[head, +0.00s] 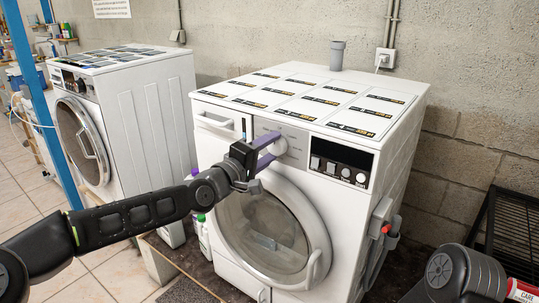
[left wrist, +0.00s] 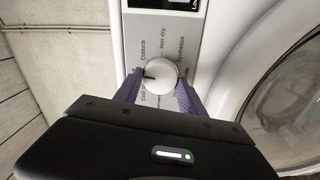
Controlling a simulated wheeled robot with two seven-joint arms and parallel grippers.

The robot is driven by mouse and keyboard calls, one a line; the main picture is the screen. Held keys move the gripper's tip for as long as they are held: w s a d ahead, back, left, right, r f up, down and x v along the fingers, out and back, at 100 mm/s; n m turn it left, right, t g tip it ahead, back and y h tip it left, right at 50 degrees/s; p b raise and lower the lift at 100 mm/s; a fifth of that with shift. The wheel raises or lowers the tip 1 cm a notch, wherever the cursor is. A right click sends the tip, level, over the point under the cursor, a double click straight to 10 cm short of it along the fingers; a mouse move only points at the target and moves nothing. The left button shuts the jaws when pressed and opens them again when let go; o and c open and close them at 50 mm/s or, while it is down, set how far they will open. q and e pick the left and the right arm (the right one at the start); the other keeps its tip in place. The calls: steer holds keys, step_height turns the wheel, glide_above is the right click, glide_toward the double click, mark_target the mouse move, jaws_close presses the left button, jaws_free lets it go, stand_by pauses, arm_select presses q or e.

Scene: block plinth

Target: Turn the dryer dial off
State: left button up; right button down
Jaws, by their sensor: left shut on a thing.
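The white dryer (head: 230,150) stands in the middle of the head view, its front facing me. Its round white dial (left wrist: 160,72) sits on a grey panel printed with labels such as "Cottons", "Iron dry" and "Synthetics". A dark mark on the dial points to the left in the left wrist view. My left gripper (head: 272,151) is shut on the dial, one purple finger on each side; the fingers also show in the left wrist view (left wrist: 157,88). Some labels are hidden behind the gripper. My right gripper is out of view.
A second white machine (head: 145,90) stands at the left. The dryer's round door (head: 265,235) is below my left gripper. A black display with buttons (head: 340,160) is right of the dial. A black rack (head: 515,230) stands at the right. Tiled floor shows at the lower left.

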arm_select(q)
steer(key=shift+f+n+b, duration=0.15)
steer(key=shift+n+b, duration=0.5)
steer(key=shift+n, duration=0.35)
steer(key=o, duration=1.4)
steer(key=shift+c, duration=0.2)
